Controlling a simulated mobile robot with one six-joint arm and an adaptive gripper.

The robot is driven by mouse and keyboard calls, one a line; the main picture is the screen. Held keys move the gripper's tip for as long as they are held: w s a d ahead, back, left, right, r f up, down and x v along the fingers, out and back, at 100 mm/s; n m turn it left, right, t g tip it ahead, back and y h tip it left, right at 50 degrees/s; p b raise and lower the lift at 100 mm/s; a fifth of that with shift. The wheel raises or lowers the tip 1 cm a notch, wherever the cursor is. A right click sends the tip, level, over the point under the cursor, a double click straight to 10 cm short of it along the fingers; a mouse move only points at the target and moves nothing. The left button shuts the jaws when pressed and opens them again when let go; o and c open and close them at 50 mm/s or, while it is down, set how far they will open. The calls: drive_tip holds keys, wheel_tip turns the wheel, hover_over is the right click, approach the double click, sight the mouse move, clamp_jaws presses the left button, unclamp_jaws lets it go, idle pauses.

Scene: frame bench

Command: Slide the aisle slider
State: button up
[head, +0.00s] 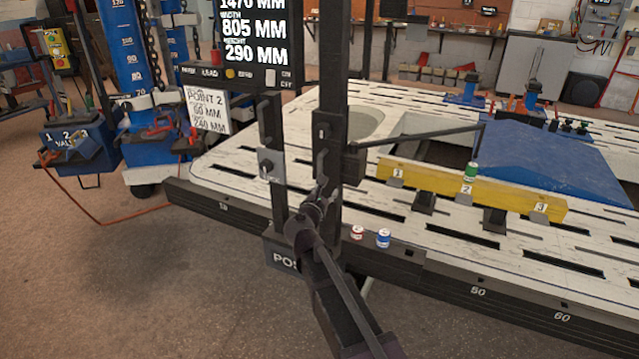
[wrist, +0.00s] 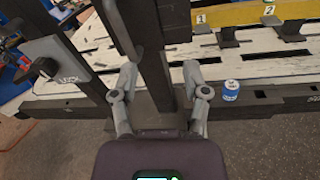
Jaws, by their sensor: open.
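Two dark upright posts stand at the near edge of the frame bench. A light grey plate with a dark knob (head: 267,164) sits on the left post; it also shows in the wrist view (wrist: 52,58), with lettering too small to read surely. It may be the aisle slider. The right post (head: 334,90) carries a dark block (head: 354,164) with a long pointer arm reaching right over the bench. My gripper (head: 323,196) is open at the right post's lower part. In the wrist view, this post (wrist: 155,75) shows between my spread fingers (wrist: 160,68); contact cannot be told.
A red-topped can (head: 357,232) and a blue can (head: 384,238) stand on the bench edge right of my gripper. A yellow beam (head: 430,183) with numbered tags, a green can (head: 471,172) and a blue panel (head: 560,155) lie beyond. Open floor (head: 150,290) is at left.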

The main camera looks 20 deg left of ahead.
sight(319, 170)
drive_tip(key=a+n, duration=0.1)
drive_tip(key=s+a+n+y, duration=0.1)
drive_tip(key=a, duration=0.1)
drive_tip(key=a+n+b, duration=0.1)
drive_tip(key=a, duration=0.1)
drive_tip(key=shift+s+f+t+y, duration=0.3)
drive_tip(key=shift+f+y, duration=0.1)
drive_tip(key=shift+w, duration=0.15)
drive_tip(key=w, duration=0.4)
drive_tip(key=w+a, duration=0.1)
drive_tip(key=w, duration=0.8)
drive_tip(key=shift+w+a, duration=0.25)
clamp_jaws()
